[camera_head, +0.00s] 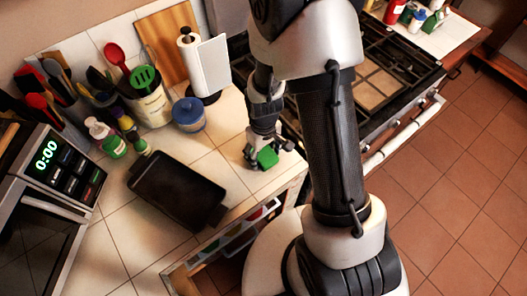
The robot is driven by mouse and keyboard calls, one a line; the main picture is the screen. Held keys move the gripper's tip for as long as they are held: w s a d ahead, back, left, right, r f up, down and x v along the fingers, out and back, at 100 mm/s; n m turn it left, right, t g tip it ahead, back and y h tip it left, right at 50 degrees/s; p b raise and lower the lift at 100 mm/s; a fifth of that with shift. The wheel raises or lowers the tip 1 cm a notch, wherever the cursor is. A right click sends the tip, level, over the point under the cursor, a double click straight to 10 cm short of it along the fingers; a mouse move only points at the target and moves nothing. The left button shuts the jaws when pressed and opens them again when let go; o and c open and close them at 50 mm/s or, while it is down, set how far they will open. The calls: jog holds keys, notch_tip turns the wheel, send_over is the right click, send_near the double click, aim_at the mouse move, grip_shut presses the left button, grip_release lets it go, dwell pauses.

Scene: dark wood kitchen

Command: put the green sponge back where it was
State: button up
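The green sponge (267,157) is at the end of my gripper (268,152), over the white tiled counter near its front edge. My gripper points down, with a dark finger part showing on either side of the sponge. The view is too small to tell whether the fingers press on the sponge or stand apart from it. I also cannot tell whether the sponge rests on the tiles or is just above them.
A black tray (177,190) lies left of the sponge. A blue-lidded jar (189,115), a utensil crock (150,104), bottles (112,142) and a paper towel holder (205,68) stand behind. A drawer (235,235) is open below. The stove (375,75) is at right.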

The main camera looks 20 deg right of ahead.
jog(key=shift+o, duration=0.3)
notch_tip(320, 180, up, 12)
jog(key=p, duration=0.4)
notch_tip(320, 180, up, 14)
jog(key=m+t, duration=0.2)
send_over(263, 153)
jog(key=s, duration=0.4)
jog(key=s+r+m+t, duration=0.1)
jog(key=s+r+t, duration=0.1)
jog(key=s+r, duration=0.6)
jog(key=shift+s+r+m+t+b, duration=0.3)
jog(key=shift+s+r, duration=0.1)
jog(key=shift+s, duration=1.15)
jog(key=shift+d, duration=0.1)
